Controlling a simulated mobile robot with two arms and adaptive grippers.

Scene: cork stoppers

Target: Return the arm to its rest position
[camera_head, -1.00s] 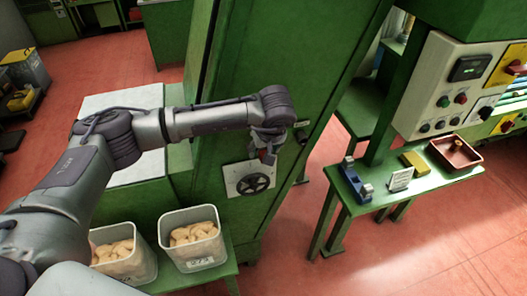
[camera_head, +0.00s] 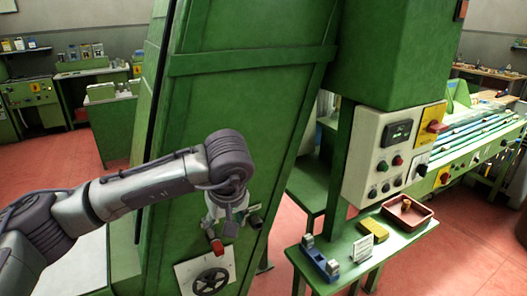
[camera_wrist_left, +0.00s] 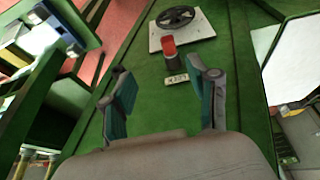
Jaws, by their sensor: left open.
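My left arm comes in from the left in the head view. Its gripper (camera_head: 236,221) points down in front of the green machine cabinet (camera_head: 250,110), above the white plate with a black handwheel (camera_head: 210,281). In the left wrist view the two teal-padded fingers (camera_wrist_left: 165,100) are spread wide with nothing between them. A red-topped knob (camera_wrist_left: 169,48) and a small label plate (camera_wrist_left: 176,79) on the green panel lie beyond the fingertips, and the handwheel (camera_wrist_left: 176,16) is farther off. My right gripper is in neither view.
Right of the cabinet stands a green side table (camera_head: 340,262) with a blue tool (camera_head: 320,262), a white card (camera_head: 364,249), a yellow block (camera_head: 373,230) and a red tray (camera_head: 421,220). A control panel (camera_head: 387,160) stands above it.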

